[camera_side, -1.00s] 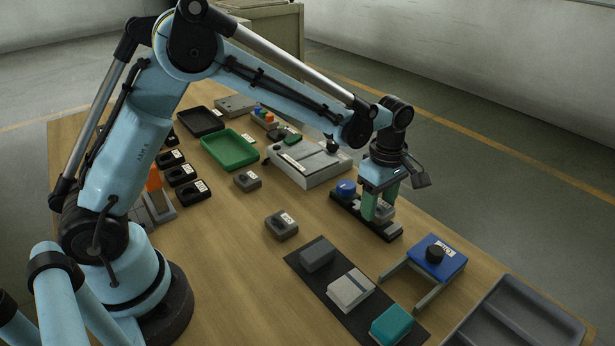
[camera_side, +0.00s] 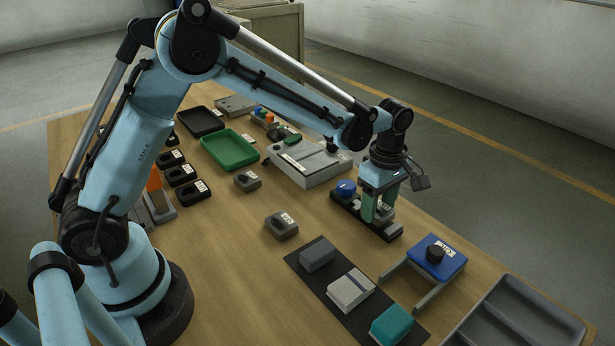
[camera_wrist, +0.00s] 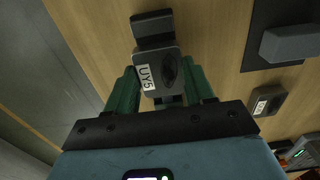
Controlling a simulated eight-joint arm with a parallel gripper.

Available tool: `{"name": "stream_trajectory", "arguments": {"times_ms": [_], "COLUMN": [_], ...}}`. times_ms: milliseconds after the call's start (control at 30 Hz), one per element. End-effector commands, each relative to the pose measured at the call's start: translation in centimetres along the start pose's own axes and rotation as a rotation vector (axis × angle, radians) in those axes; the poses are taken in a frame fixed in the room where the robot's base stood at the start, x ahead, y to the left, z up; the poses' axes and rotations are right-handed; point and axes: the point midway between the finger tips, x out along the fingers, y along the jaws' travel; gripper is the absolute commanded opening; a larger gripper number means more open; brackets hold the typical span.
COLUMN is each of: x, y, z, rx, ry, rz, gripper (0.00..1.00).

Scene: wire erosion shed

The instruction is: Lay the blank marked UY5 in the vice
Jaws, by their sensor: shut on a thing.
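In the side view my gripper (camera_side: 379,208) is down over the black vice (camera_side: 391,233), which has a blue knob (camera_side: 346,187). There the fingers largely hide the blank, so I cannot tell if it rests on the vice bed. A dark vice part (camera_wrist: 152,27) shows just beyond the blank in the wrist view.
Another labelled grey blank (camera_side: 282,225) and a similar one (camera_side: 247,180) lie left of the vice. A black mat (camera_side: 299,262) with blocks, a blue fixture (camera_side: 440,257) and a grey tray (camera_side: 515,320) are in front. A green tray (camera_side: 229,136) is behind.

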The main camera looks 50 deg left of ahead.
Motion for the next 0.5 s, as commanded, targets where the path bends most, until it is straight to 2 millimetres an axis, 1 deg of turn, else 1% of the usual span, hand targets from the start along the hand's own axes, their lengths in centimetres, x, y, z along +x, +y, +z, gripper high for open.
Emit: {"name": "stream_trajectory", "arguments": {"times_ms": [500], "x": [0.55], "y": [0.01], "z": [0.00], "rx": [0.000], "ry": [0.000], "rz": [0.000], "gripper": [0.04]}}
